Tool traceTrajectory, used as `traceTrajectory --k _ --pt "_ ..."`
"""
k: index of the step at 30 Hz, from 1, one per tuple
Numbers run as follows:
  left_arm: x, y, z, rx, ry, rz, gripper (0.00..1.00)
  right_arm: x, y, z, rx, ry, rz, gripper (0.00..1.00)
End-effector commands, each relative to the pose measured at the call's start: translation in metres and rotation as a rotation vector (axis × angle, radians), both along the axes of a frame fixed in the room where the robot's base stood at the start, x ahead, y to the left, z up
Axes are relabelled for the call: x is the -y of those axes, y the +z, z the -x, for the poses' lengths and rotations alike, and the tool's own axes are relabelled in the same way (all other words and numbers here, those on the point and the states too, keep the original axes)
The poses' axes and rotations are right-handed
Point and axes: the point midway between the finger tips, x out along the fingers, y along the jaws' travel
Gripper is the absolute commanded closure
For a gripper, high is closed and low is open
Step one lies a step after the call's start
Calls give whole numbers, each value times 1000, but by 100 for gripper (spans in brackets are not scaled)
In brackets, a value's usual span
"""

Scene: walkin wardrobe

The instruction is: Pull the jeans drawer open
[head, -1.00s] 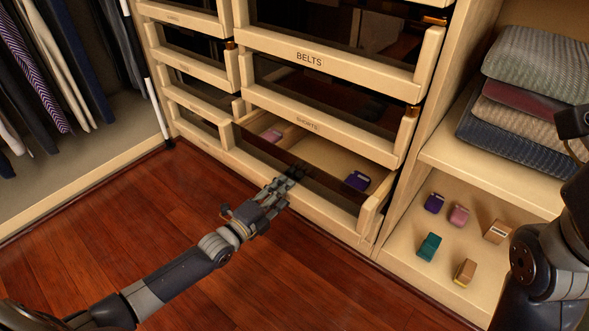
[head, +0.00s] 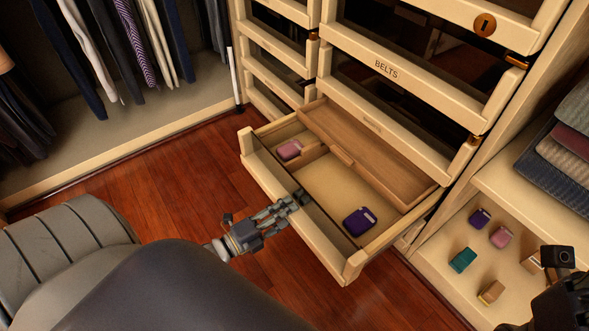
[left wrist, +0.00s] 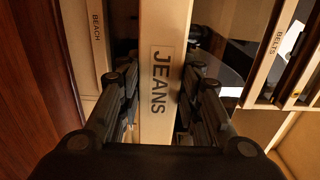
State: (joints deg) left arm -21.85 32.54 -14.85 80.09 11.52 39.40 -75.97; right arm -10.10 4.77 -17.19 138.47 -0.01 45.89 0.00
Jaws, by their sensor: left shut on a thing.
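The jeans drawer (head: 330,235) is a pale wooden drawer at the bottom of the unit, and it stands well out from the cabinet. Its label JEANS shows on the front panel in the left wrist view (left wrist: 160,80). My left gripper (head: 298,200) is shut on the top edge of that front panel, with one finger on each side of it in the left wrist view (left wrist: 160,100). Inside the drawer lie a pink item (head: 289,150) and a dark purple item (head: 359,221), with a wooden divider between them. At the right edge part of my right arm shows; its fingertips are not visible.
The belts drawer (head: 410,85) and other drawers above are shut. An open shelf at the right holds several small boxes, one teal (head: 463,260), with folded textiles (head: 565,150) above. Clothes hang at the left. The wooden floor (head: 150,205) before the drawer is clear.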

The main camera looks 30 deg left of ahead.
Motion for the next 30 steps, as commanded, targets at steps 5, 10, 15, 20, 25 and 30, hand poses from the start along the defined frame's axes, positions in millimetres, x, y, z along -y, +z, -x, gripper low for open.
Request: traceTrajectory --k 5,10,15,20,25,30 --pt "-1 -4 5 -11 1 -3 100 0 -1 0 -5 1 0 60" --pt "-1 -5 5 -11 1 -3 100 0 -1 0 -5 1 0 60" --pt "-1 -5 5 -12 2 -3 54 0 -1 0 -4 1 0 60" --pt "-1 -3 4 -8 1 -2 48 0 -1 0 -5 1 0 60" --pt "-1 -2 4 -4 1 -1 48 0 -1 0 -5 1 0 60" --pt "-4 -2 13 -4 1 0 48 0 -1 0 -5 0 1 60"
